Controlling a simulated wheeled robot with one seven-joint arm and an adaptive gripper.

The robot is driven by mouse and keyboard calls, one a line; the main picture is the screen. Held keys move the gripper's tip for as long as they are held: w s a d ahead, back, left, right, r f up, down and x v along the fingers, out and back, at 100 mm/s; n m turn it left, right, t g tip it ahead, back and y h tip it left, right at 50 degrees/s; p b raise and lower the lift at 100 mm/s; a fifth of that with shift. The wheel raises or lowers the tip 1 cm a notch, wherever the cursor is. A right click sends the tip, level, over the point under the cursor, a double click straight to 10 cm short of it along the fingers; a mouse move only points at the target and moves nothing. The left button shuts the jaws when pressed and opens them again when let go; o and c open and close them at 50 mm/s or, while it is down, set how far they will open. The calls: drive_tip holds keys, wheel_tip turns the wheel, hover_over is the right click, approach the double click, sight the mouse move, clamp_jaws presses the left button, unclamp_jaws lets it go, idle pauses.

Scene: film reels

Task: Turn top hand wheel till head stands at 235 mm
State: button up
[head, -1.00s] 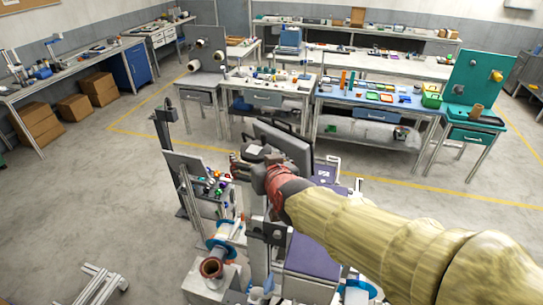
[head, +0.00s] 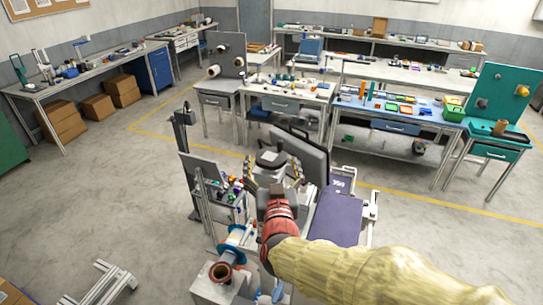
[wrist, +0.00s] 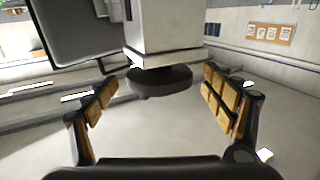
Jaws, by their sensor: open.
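A dark, rounded hand wheel (wrist: 160,82) sits at the end of a pale block-like column (wrist: 162,38) in the wrist view. My gripper (head: 270,174) is open. Its two tan-padded fingers stand left and right of the wheel in the wrist view (wrist: 161,96), with clear gaps to it. Whether the wheel lies fully between the fingertips in depth, I cannot tell. No head height reading is legible.
A dark screen-like panel (head: 302,150) stands close to the wheel; it also fills the upper left in the wrist view (wrist: 75,28). A blue-flanged reel (head: 235,238) and a purple surface (head: 335,212) are near the arm. Open floor (head: 110,195) lies to the left.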

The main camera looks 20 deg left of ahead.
sight(271, 155)
drive_tip(key=shift+x, duration=1.55)
drive_tip(key=shift+c, duration=0.4)
drive_tip(key=c, duration=1.1)
drive_tip(key=shift+h+p, duration=0.3)
drive_tip(key=shift+a+m+t+h+p, duration=0.15)
drive_tip(key=shift+m+t+h+p, duration=0.2)
drive_tip(key=shift+m+h, duration=0.75)
drive_tip(key=m+h+p, duration=0.1)
drive_tip(key=m+h, duration=0.1)
drive_tip(key=h, duration=0.1)
drive_tip(key=m+h+p, duration=0.1)
drive_tip(key=m+h, duration=0.1)
drive_tip(key=h, duration=0.1)
drive_tip(key=shift+h, duration=0.4)
drive_tip(key=m+g+h, duration=0.1)
drive_tip(key=m+h, duration=0.1)
drive_tip(key=h, duration=0.1)
drive_tip(key=m+g+h+p, duration=0.1)
drive_tip(key=m+h, duration=0.1)
drive_tip(key=h, duration=0.1)
drive_tip(key=shift+g, duration=0.35)
drive_tip(key=shift+m+g+h+p, duration=0.4)
drive_tip(key=shift+m+g+h, duration=1.2)
drive_tip(key=shift+h, duration=0.4)
